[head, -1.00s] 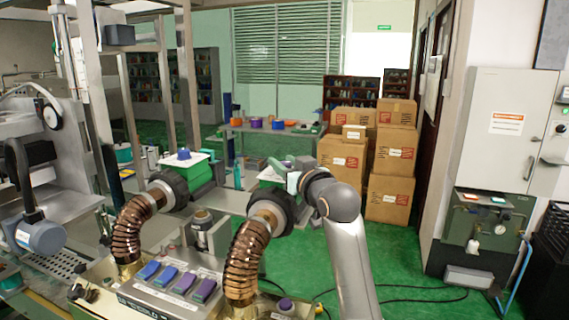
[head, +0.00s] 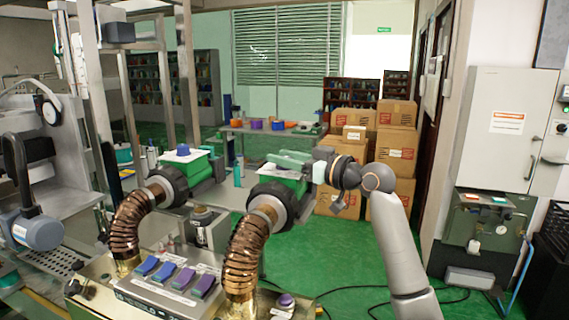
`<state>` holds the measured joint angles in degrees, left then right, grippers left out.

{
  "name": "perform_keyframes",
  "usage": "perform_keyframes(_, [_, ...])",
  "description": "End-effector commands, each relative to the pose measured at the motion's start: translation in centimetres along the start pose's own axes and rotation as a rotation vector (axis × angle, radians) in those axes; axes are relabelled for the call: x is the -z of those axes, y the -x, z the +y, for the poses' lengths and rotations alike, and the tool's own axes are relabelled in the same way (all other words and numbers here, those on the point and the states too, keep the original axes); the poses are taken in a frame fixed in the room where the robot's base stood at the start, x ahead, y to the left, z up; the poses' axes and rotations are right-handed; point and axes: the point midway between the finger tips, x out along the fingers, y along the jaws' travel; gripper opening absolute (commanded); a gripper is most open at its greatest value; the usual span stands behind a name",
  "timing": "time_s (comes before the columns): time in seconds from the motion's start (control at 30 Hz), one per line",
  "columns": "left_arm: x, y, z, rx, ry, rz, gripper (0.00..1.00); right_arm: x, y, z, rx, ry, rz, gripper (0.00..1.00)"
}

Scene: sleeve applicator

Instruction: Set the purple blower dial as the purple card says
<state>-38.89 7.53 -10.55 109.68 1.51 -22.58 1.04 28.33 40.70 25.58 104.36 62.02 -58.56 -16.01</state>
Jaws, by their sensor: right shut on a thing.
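Two green blowers with black collars stand on bent copper hoses, the left blower (head: 195,163) topped by a blue dial (head: 183,150) on a white plate. My right gripper (head: 273,160) reaches from the right across the top of the right blower (head: 276,174). It is shut there on the purple dial, which the fingers hide, so its setting cannot be read. A sloped panel (head: 165,290) in front carries blue and purple blocks (head: 204,286). I cannot make out a purple card with readable writing. My left gripper is not in view.
A purple-topped knob (head: 286,300) sits near the front edge, right of the right hose (head: 244,255). A metal canister (head: 203,217) stands between the hoses. Cardboard boxes (head: 397,113) are stacked behind my right arm. Green floor (head: 335,250) is open to the right.

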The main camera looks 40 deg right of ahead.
Motion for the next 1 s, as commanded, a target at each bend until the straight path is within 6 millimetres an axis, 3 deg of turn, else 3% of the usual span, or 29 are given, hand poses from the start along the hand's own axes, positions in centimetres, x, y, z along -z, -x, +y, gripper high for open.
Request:
perform_keyframes(0.33, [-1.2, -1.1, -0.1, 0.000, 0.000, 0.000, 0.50, 0.0, 0.0, 0.3, 0.302, -0.004, 0.001, 0.00])
perform_keyframes(0.7, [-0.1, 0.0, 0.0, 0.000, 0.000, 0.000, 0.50, 0.4, 0.0, 0.0, 0.598, -0.004, 0.002, 0.00])
perform_keyframes(1.0, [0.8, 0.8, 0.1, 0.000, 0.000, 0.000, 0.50, 0.3, 0.0, 0.0, 0.733, -0.001, 0.002, 0.00])
